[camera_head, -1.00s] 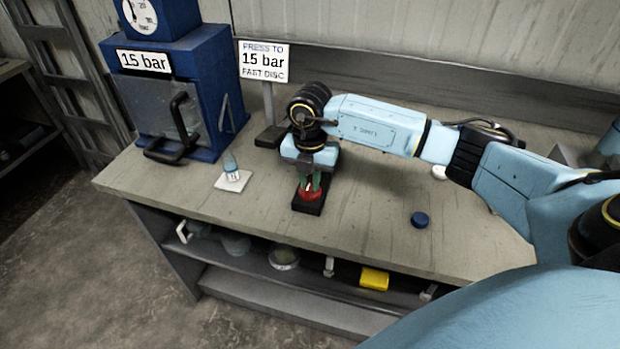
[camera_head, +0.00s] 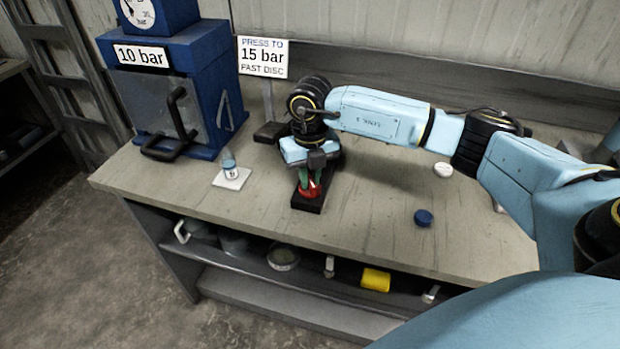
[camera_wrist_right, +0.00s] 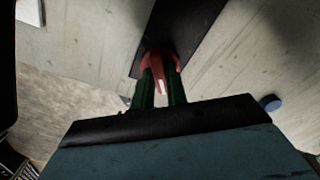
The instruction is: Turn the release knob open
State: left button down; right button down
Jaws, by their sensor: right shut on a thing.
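The red release knob (camera_head: 311,190) sits on a black base plate (camera_head: 308,206) on the bench. It also shows in the right wrist view (camera_wrist_right: 157,62), with a white mark on it. My right gripper (camera_head: 309,183) points down over the knob, its green fingers shut on it; the right wrist view shows the fingers (camera_wrist_right: 160,88) on both sides of the red part. The fingers hide part of the knob. The blue press (camera_head: 203,75) at the left carries a label reading 10 bar (camera_head: 140,55). My left gripper is not in view.
A sign (camera_head: 263,57) reads "PRESS TO 15 bar FAST DISC". A small vial stands on a white card (camera_head: 232,179) left of the knob. A blue cap (camera_head: 423,218) and a white disc (camera_head: 443,170) lie to the right. A shelf below holds a yellow block (camera_head: 375,280).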

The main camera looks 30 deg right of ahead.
aim_at(310, 180)
jog(key=n+b, duration=0.2)
jog(key=n, duration=0.3)
jog(key=shift+n, duration=0.4)
jog(key=shift+n+b, duration=0.8)
jog(key=shift+n, duration=1.5)
jog(key=shift+r, duration=0.1)
jog(key=c, duration=1.4)
grip_release()
notch_tip(310, 180, up, 13)
jog(key=shift+r, duration=0.15)
